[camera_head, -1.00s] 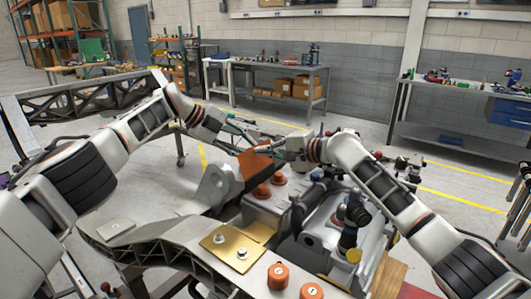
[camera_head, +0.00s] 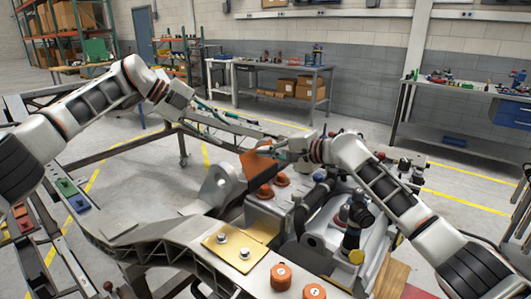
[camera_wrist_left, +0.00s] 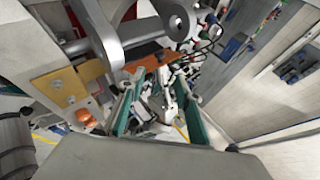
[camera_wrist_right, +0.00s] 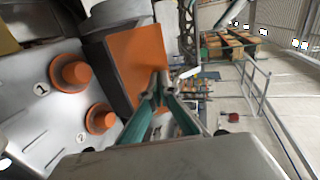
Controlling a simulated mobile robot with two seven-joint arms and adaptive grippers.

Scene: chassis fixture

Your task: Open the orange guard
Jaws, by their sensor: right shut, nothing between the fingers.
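The orange guard (camera_head: 254,165) is a flat plate standing tilted behind the orange knobs of the fixture. It fills the upper middle of the right wrist view (camera_wrist_right: 138,62). My right gripper (camera_head: 258,150) is shut and empty, its fingertips (camera_wrist_right: 158,88) at the guard's edge. I cannot tell whether they touch it. My left gripper (camera_head: 222,116) is open and empty, above and behind the guard and clear of it. In the left wrist view the guard (camera_wrist_left: 145,63) shows partly, beyond the open fingers (camera_wrist_left: 160,105), behind a grey bracket.
Two orange knobs (camera_head: 266,191) stand on the grey block in front of the guard. A grey bracket with a hole (camera_head: 219,187) is to its left. A gold plate (camera_head: 240,248) and two more orange knobs are nearer. Black-jointed clamps (camera_head: 352,225) stand to the right.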

